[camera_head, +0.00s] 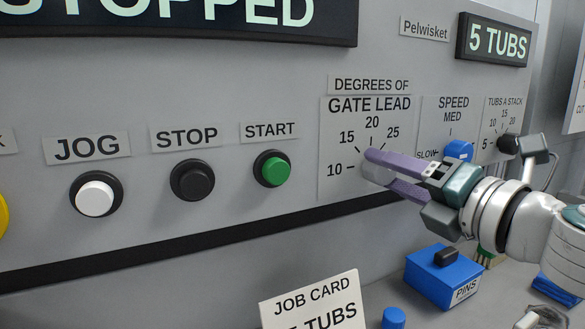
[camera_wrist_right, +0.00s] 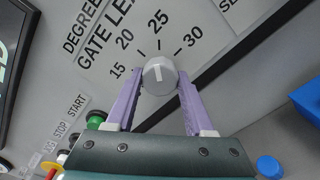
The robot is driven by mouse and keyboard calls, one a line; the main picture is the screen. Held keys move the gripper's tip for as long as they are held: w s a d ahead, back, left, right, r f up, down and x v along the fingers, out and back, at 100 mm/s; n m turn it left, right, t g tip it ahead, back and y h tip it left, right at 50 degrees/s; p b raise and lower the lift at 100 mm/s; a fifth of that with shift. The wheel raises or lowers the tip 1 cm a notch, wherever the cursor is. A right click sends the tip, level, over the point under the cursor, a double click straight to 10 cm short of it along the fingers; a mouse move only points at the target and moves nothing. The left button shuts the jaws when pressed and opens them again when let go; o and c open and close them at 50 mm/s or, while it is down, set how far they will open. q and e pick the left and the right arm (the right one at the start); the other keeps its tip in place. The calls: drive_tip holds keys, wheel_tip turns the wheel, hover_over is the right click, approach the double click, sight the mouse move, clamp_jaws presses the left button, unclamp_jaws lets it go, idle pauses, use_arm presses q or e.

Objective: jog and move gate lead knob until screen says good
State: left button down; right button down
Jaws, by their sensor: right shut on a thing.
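The gate lead knob (camera_wrist_right: 160,76) is a light grey round knob on the panel, with a scale of degree numbers around it. My right gripper (camera_head: 376,167) has its purple fingers shut on either side of this knob; it also shows in the right wrist view (camera_wrist_right: 159,92). The knob's white mark points roughly towards the 25 tick in that view. In the head view the fingers cover much of the knob and the scale's right end. The big screen (camera_head: 170,16) reads STOPPED, cut off at the top. The white JOG button (camera_head: 95,198) is at the left. My left gripper is not in view.
The black STOP button (camera_head: 192,180) and green START button (camera_head: 272,169) sit between JOG and the knob. The blue speed knob (camera_head: 458,150) is close to my right gripper. A small display (camera_head: 497,41) reads 5 TUBS. A job card (camera_head: 315,303) and blue PINS box (camera_head: 443,273) stand below.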

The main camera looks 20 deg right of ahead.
drive_tip(key=shift+m, duration=0.6)
drive_tip(key=shift+c, duration=1.4)
unclamp_jaws()
drive_tip(key=s+b, duration=0.1)
drive_tip(key=s, duration=0.9)
drive_tip(key=shift+d, duration=0.4)
